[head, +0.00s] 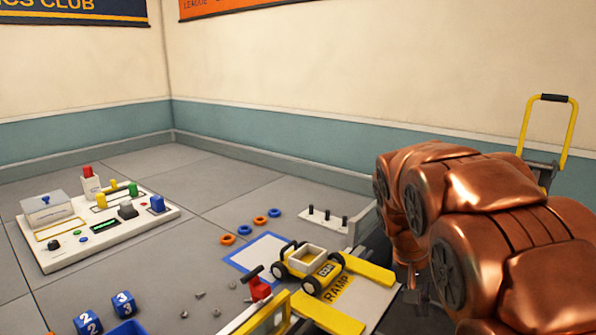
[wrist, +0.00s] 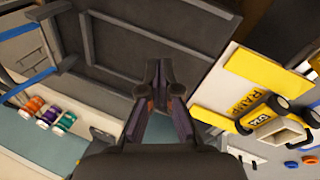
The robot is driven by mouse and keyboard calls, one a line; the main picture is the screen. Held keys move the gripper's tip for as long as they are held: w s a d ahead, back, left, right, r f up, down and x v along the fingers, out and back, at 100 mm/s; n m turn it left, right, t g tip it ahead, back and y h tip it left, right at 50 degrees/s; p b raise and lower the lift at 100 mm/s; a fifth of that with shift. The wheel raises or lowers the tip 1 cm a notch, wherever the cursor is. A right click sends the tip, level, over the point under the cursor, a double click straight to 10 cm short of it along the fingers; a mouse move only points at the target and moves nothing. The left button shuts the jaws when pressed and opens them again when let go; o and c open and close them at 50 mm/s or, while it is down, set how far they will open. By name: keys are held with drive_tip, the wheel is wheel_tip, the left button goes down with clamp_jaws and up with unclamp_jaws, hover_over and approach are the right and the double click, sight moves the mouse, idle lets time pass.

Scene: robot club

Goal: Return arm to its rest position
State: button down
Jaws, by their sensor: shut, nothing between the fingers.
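My copper-coloured arm (head: 480,225) fills the right side of the head view, folded in bulky links. My gripper (wrist: 158,75) shows in the wrist view with its two dark fingers drawn together at the tips and nothing between them. It points toward a dark grey panel (wrist: 110,60) with a frame, and touches nothing that I can see. In the head view the gripper is mostly hidden behind and below the arm.
A yellow and white toy car (head: 310,266) stands by the ramp (head: 350,298), left of my arm. Rings, pegs, a control board (head: 100,232) and blue number cubes lie farther left. A yellow-handled trolley (head: 548,135) stands behind the arm. Coloured spools (wrist: 48,116) show in the wrist view.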

drive_tip(key=s+a+f+n+g+y, duration=0.1)
drive_tip(key=s+a+f, duration=0.1)
drive_tip(key=s, duration=0.8)
drive_tip(key=s+a+f+n+g+y, duration=0.1)
drive_tip(key=s+a+f+n, duration=0.15)
drive_tip(key=s, duration=0.75)
drive_tip(key=s+a+f+y, duration=0.1)
drive_tip(key=s+a+f, duration=0.1)
drive_tip(key=s, duration=0.8)
drive_tip(key=s+p+v, duration=0.1)
drive_tip(key=p+v, duration=1.4)
drive_tip(key=v, duration=0.1)
drive_tip(key=shift+s+d+r+t, duration=0.35)
drive_tip(key=shift+d+t, duration=0.05)
drive_tip(key=shift+d, duration=0.1)
